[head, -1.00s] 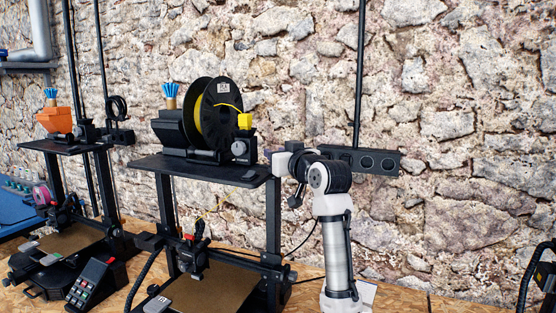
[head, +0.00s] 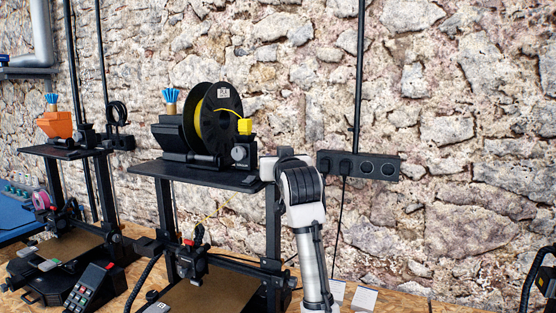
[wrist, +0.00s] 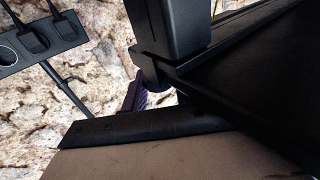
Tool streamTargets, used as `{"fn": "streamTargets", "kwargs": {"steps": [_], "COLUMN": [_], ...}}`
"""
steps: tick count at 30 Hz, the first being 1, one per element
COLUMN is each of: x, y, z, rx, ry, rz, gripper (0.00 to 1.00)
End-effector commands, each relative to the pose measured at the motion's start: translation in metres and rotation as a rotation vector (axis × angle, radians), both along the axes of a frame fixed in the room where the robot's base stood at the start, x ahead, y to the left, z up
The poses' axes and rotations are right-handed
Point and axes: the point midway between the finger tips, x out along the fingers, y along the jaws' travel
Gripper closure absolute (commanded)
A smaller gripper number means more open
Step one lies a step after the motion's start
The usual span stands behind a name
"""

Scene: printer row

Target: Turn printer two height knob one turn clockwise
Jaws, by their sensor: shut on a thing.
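Printer two (head: 272,215) is the black printer in the middle of the head view, with a black spool above its top shelf. My gripper (head: 267,168) is at the right end of that shelf, mostly hidden behind my white and black wrist. In the wrist view a small ridged, purplish knob (wrist: 141,96) shows below a black upright, beside the dark shelf. A dark bar with a tan face, perhaps part of my gripper, crosses the lower part of that view. My gripper is shut on the knob, though the contact itself is mostly hidden.
A black power strip (head: 358,165) is on the stone wall right of my wrist; it also shows in the wrist view (wrist: 40,45). The top shelf (head: 190,176) carries the spool (head: 221,115) and a yellow block. Another printer stands at left. The wall side at right is open.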

Motion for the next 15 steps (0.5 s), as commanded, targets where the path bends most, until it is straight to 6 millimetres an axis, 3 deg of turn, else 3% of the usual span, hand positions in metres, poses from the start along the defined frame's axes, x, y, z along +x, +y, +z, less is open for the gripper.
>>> {"fn": "streamTargets", "kwargs": {"steps": [1,2,6,15], "x": [0.0001,0.0001,0.0002,-0.0015], "y": [0.0002,0.0002,0.0001,-0.0004], "z": [-0.0002,-0.0002,-0.0002,-0.0004], "rx": [-0.001,-0.001,-0.001,0.000], "ry": [0.001,0.001,0.001,0.000], "rz": [0.001,0.001,0.001,0.001], "gripper": [0.94,0.69,0.51,0.51]}}
